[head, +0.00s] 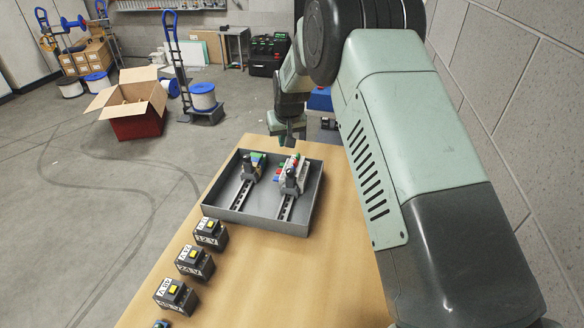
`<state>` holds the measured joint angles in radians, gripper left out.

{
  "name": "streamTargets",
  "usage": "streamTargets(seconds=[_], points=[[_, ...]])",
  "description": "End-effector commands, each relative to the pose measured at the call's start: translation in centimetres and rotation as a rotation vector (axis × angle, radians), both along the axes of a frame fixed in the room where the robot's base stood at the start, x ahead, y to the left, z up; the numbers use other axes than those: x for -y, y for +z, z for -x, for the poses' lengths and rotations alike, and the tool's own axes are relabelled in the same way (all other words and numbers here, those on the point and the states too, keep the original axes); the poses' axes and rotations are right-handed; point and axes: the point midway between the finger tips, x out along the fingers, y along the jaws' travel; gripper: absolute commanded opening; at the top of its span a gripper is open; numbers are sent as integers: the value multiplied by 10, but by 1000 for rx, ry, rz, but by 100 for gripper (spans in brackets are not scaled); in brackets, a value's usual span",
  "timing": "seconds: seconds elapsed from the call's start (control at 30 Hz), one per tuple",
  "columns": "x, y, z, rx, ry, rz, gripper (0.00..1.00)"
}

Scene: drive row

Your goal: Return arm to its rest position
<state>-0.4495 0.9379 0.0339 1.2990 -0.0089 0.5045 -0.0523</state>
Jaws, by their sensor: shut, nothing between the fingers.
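My gripper (289,140) hangs at the end of my green arm, above the far right edge of the grey tray (222,208). Its fingers look shut and nothing shows between them. The tray lies on the wooden table and holds two dark rails. The left rail (237,199) carries a small device (252,167) with green and blue parts. The right rail (287,206) carries a larger light-coloured device (291,175) with red and green parts. My gripper is apart from both devices. My arm hides the table's right side.
Several dark blocks with yellow tops, including the nearest (175,298), stand in a row along the left of the wooden table (262,285). A blue object (320,99) sits beyond the tray, partly behind my arm. A block wall (530,110) runs close on the right.

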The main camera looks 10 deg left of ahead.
Motion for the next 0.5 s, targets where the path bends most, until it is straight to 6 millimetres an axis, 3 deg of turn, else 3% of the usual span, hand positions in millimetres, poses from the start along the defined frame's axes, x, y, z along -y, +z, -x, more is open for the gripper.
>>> streamTargets(seconds=[0.5], points=[[0, -63, 0, -3, 0, 1, 0]])
